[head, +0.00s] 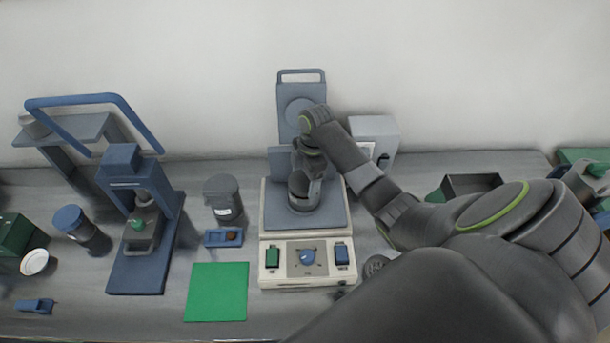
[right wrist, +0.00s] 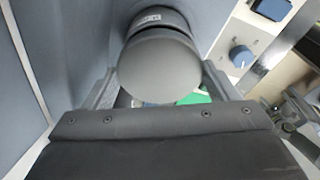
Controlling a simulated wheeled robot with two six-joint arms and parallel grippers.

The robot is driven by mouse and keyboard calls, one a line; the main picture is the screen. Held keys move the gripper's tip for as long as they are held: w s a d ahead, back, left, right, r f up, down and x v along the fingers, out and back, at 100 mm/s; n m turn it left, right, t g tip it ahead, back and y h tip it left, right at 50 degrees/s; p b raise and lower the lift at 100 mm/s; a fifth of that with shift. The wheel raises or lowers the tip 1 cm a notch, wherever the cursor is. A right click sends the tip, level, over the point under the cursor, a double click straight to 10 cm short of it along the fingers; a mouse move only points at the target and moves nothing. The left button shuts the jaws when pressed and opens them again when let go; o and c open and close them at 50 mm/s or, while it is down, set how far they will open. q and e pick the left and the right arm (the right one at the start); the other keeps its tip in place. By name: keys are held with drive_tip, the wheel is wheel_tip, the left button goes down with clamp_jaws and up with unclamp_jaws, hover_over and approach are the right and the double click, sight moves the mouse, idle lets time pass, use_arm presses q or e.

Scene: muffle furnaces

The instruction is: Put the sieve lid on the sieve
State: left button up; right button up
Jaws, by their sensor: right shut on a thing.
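The sieve (head: 303,203) is a grey cylinder standing on the plate of a cream shaker (head: 305,254), partly hidden by my right gripper. My right gripper (head: 305,178) reaches down over it from above. In the right wrist view, my right gripper (right wrist: 160,84) is shut with its fingers on either side of a round grey disc, the sieve lid (right wrist: 160,68). A dark cylinder with a white label, the sieve (right wrist: 152,17), shows just behind the lid. I cannot tell whether the lid touches the sieve or hangs just above it. My left gripper is not in view.
A grey upright plate with a handle (head: 302,92) stands behind the shaker. A grey labelled jar (head: 223,200), a small blue tray (head: 213,239) and a blue press (head: 134,274) stand left. A green mat (head: 217,291) lies bare in front.

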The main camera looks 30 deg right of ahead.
drive_tip(key=shift+f, duration=0.45)
idle(0.5)
drive_tip(key=o, duration=0.9)
drive_tip(key=shift+o, duration=0.2)
drive_tip(key=shift+r, duration=0.1)
drive_tip(key=shift+r, duration=3.4)
